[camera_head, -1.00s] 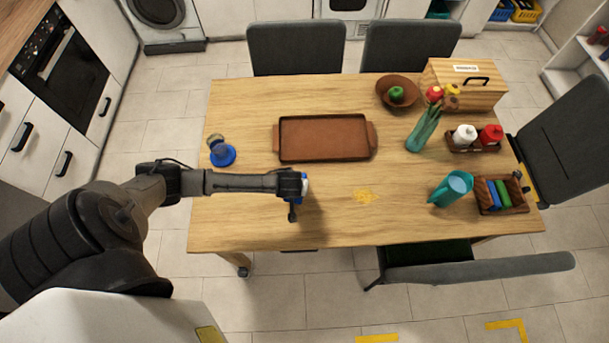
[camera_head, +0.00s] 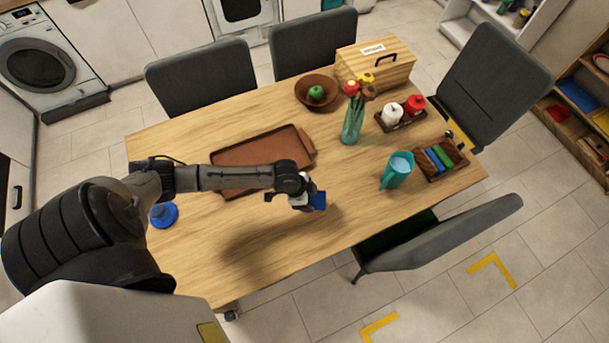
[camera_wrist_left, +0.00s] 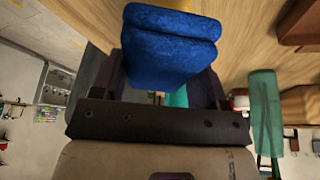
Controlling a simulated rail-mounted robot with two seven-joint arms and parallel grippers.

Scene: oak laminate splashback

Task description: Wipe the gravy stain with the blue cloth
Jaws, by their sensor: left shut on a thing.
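My left gripper (camera_head: 304,204) is over the table in front of the tray, shut on the blue cloth (camera_head: 319,200). The folded cloth (camera_wrist_left: 170,45) fills the space between the fingers in the left wrist view. I cannot tell whether it touches the wood. The gravy stain does not show in the head view now; the gripper and cloth cover its area. A small yellowish patch at the top edge of the left wrist view may be part of it. My right gripper is not in view.
On the wooden table (camera_head: 230,265) are a brown tray (camera_head: 255,150), a teal jug (camera_head: 397,170), a flower vase (camera_head: 352,122), a bowl (camera_head: 304,92) with a green apple, a condiment caddy (camera_head: 400,120) and a divided box (camera_head: 440,158).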

